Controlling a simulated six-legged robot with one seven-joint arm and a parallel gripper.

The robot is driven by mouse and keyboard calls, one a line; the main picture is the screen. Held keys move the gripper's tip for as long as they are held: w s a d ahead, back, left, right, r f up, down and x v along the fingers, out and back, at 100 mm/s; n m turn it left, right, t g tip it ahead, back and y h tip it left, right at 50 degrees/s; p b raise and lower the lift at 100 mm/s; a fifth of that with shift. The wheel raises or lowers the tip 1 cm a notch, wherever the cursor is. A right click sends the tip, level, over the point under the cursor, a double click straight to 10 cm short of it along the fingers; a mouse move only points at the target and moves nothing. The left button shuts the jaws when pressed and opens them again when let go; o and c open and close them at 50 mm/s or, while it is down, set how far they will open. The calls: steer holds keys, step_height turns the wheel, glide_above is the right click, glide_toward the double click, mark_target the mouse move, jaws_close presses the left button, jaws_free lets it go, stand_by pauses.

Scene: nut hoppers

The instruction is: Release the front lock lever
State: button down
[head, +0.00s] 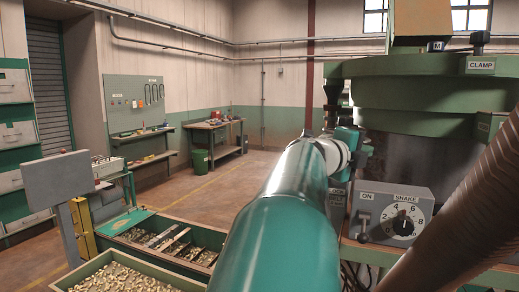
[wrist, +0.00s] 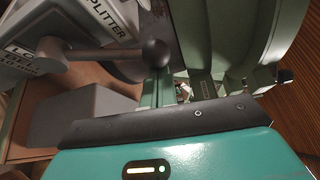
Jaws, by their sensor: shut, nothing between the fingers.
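A lever with a grey shaft and a dark ball knob (wrist: 155,53) shows in the wrist view, just beyond my gripper (wrist: 168,122). Its shaft runs left to a grey housing with a label that seems to begin "LO". I cannot tell for certain that this is the front lock lever. My gripper is shut and empty; its teal body and dark front edge fill the lower wrist view. I cannot make out contact with the knob.
A control box (head: 395,214) with a SHAKE dial and an ON switch stands right of my arm. The green machine drum (head: 415,105) rises behind it. Nut trays (head: 130,262) lie at lower left. Open floor (head: 225,185) stretches behind.

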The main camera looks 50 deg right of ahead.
steer(key=shift+w, duration=0.1)
steer(key=w+a+r+n+t+h, duration=0.1)
steer(key=w+a+n+h, duration=0.1)
steer(key=w+n+h, duration=0.3)
steer(key=shift+w+n+t+h, duration=0.4)
steer(key=shift+w+n, duration=1.8)
steer(key=shift+n, duration=1.4)
steer(key=shift+r, duration=0.1)
